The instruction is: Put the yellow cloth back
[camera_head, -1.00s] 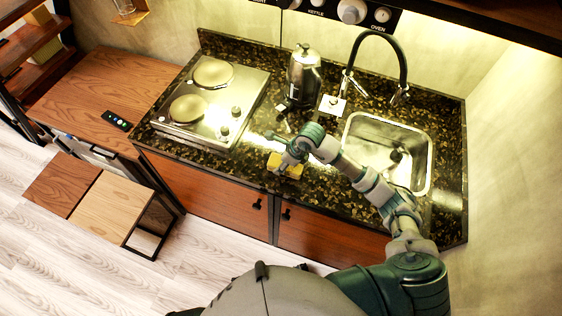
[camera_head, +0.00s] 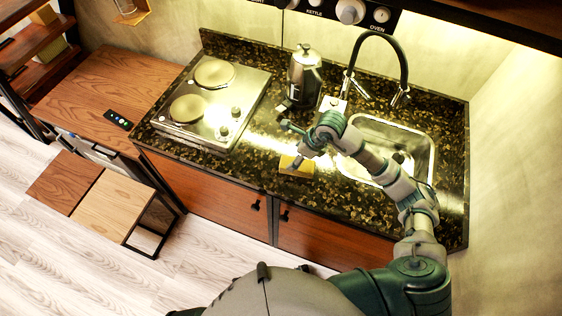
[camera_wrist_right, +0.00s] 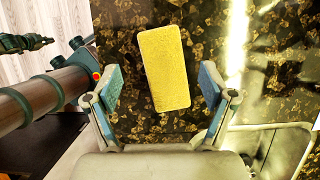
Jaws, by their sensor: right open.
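The yellow cloth (camera_head: 297,166) looks like a flat rectangular block and lies on the dark speckled counter (camera_head: 250,165), near its front edge and left of the sink. In the right wrist view the cloth (camera_wrist_right: 165,68) lies between and beyond the two blue-padded fingers, with a gap on each side. My right gripper (camera_head: 293,144) is open and empty, just behind and above the cloth in the head view. It also shows in the right wrist view (camera_wrist_right: 160,92).
The metal sink (camera_head: 425,165) with a black tap (camera_head: 405,60) is to the right. A kettle (camera_head: 304,75) stands behind, and a two-plate hob (camera_head: 240,110) is to the left. Bare counter lies between hob and cloth. A wooden side table (camera_head: 90,90) stands further left.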

